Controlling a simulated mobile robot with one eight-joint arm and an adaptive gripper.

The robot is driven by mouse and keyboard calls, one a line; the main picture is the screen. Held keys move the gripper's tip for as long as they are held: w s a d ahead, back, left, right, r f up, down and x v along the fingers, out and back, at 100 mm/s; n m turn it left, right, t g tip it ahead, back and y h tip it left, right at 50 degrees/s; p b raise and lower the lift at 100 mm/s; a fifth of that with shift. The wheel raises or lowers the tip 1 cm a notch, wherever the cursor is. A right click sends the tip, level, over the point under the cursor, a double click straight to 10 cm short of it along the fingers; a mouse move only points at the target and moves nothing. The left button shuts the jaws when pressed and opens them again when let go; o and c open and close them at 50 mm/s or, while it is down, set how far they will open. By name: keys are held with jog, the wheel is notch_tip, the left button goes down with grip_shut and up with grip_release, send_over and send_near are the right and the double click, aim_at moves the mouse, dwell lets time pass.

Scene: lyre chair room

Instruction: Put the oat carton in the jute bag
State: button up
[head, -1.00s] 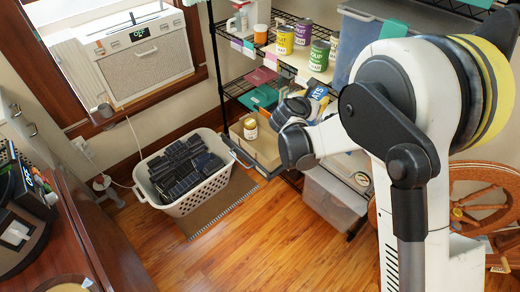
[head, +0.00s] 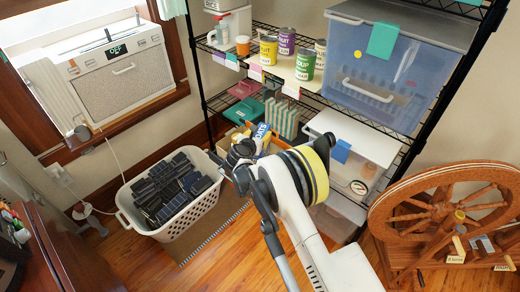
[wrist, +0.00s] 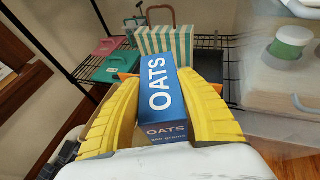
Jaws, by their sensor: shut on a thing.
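The oat carton (wrist: 160,95) is a blue box with white OATS lettering. In the wrist view it stands between the two yellow finger pads of my gripper (wrist: 155,82), which is shut on it. My gripper (head: 245,150) is mostly dark there and partly covered by my arm. I cannot make out a jute bag for certain. A teal-and-white striped bag (wrist: 176,42) stands on the shelf beyond the carton.
A wire shelf unit (head: 207,104) holds cans, a large clear bin (head: 385,85) and boxes. A white basket (head: 207,201) of dark items stands on the floor at left. A spinning wheel (head: 425,205) stands at right. Some wooden floor shows between.

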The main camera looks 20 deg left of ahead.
notch_tip(320, 180, down, 5)
jog(key=shift+f+b, duration=0.15)
jog(key=shift+b, duration=0.75)
jog(key=o, duration=1.4)
jog(key=shift+c, duration=0.2)
